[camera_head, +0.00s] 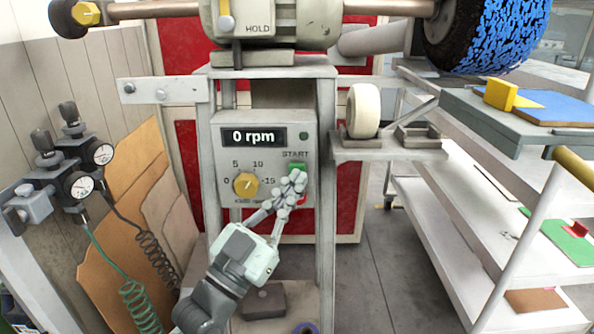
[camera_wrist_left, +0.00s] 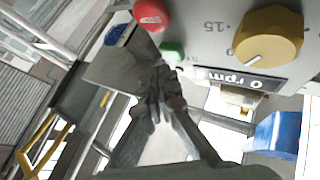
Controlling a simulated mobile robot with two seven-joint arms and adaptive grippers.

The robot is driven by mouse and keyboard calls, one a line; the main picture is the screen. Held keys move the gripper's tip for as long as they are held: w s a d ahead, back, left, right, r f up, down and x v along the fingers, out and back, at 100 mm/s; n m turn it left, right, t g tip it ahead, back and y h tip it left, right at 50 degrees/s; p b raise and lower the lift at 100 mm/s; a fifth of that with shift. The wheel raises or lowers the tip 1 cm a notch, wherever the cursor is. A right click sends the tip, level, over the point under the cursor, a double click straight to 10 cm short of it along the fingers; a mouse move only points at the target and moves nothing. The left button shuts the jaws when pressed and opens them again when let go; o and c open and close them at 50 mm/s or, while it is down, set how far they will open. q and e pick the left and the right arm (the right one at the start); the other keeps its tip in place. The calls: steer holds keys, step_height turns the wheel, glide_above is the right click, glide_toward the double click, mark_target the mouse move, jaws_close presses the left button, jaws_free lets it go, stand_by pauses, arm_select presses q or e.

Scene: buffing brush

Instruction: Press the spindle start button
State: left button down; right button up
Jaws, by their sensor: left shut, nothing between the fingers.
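The grey control box (camera_head: 222,150) has a lit display (camera_head: 254,136) reading "0 rpm" and a yellow dial (camera_head: 246,185). The green start button (camera_head: 297,168) is under the word START, partly covered by my left gripper (camera_head: 298,178). My left gripper is shut and empty, its fingertips at the button's lower edge in the head view. In the left wrist view the green button (camera_wrist_left: 172,50) shows just beyond the closed fingertips (camera_wrist_left: 160,78); I cannot tell whether they touch. A red button (camera_wrist_left: 152,14) is beside it, mostly hidden in the head view. My right gripper is not in view.
A blue-bristled brush wheel (camera_head: 490,38) sits on the shaft above right. A white wheel (camera_head: 363,110) stands on a small shelf right of the box. Gauges with coiled hoses (camera_head: 78,185) are at left. A shelved cart (camera_head: 440,220) stands at right.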

arm_select(q)
steer(key=shift+w, duration=0.1)
steer(key=shift+w, duration=0.3)
steer(key=shift+w, duration=0.4)
stand_by(0.5)
stand_by(0.4)
steer(key=shift+s+p, duration=0.4)
steer(key=shift+s, duration=0.45)
steer(key=s+p, duration=0.2)
steer(key=s, duration=0.3)
